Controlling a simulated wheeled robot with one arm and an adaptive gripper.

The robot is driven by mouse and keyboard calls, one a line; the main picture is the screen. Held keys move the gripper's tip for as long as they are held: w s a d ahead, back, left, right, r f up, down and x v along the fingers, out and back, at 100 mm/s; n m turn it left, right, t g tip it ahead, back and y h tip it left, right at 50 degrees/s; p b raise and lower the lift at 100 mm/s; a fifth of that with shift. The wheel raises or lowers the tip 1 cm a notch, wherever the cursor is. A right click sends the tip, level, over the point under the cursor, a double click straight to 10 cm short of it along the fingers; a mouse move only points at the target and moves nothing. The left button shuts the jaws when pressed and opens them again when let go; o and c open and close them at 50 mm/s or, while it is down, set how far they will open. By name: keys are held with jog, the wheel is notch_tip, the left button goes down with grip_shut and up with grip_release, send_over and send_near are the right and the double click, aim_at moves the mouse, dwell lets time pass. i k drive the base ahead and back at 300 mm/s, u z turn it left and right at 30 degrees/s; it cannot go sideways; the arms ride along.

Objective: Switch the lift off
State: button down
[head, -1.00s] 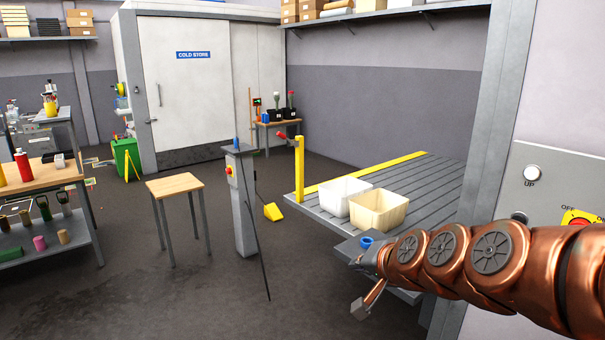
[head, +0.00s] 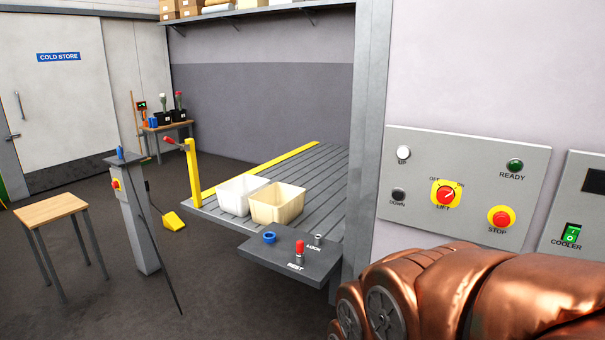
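The lift switch (head: 445,194) is a red rotary knob on a yellow plate, on the grey wall panel (head: 400,222) right of centre. It is labelled LIFT, with OFF at upper left and ON at upper right. Its pale mark appears to point toward ON. The lift platform (head: 330,170) is a grey slatted deck with a yellow edge strip, left of the panel. My copper arm crosses the lower right, below the panel. My gripper is not visible in this view.
The panel also has a white UP button (head: 403,153), dark DOWN button (head: 398,194), green READY lamp (head: 515,165) and red STOP button (head: 501,217). A green COOLER switch (head: 571,234) is at right. White (head: 240,195) and cream (head: 277,204) bins stand on the deck.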

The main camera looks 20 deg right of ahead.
aim_at(445, 195)
jog(key=z, duration=0.45)
jog(key=k, duration=0.4)
jog(key=z, duration=0.8)
jog(key=i, duration=0.45)
jog(key=u, duration=0.55)
jog(key=k, duration=0.65)
jog(key=u, duration=1)
jog(key=i, duration=1.15)
jog(key=z, duration=0.75)
